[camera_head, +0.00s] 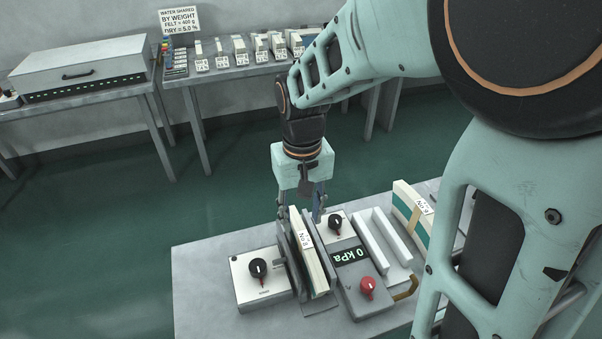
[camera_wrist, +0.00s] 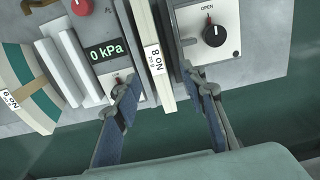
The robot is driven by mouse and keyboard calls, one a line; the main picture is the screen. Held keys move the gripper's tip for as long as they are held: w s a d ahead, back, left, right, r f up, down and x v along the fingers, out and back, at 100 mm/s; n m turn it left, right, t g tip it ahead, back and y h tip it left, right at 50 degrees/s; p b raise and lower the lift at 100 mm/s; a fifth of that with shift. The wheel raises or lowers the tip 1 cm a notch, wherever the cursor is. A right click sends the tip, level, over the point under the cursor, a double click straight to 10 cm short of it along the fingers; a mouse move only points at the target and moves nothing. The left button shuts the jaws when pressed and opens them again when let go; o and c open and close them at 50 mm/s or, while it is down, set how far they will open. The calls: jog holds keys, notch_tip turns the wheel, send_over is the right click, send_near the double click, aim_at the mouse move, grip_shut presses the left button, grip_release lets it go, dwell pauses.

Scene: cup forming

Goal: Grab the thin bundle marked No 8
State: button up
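The thin bundle marked No 8 (camera_head: 317,268) is a cream slab with a white label. It stands on edge in a grey fixture on the table, between a plate on its left and the 0 kPa box on its right. It also shows in the wrist view (camera_wrist: 146,25). My gripper (camera_head: 302,212) points down over the far end of the bundle. In the wrist view my gripper (camera_wrist: 163,82) is open, with one finger on each side of the bundle and a visible gap on both sides. Contact with the bundle is not seen.
The 0 kPa box (camera_head: 365,282) with black and red knobs stands close on the right. A box with an OPEN dial (camera_wrist: 235,48) is on the other side. A thicker bundle marked No 9 (camera_head: 408,199) stands farther right. The back table (camera_head: 215,76) holds several labelled blocks.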

aim_at(305, 239)
jog(key=f, duration=0.6)
jog(key=shift+s+d+f, duration=0.15)
jog(key=shift+d+f, duration=0.1)
jog(key=shift+d, duration=0.1)
jog(key=shift+c, duration=0.2)
grip_shut()
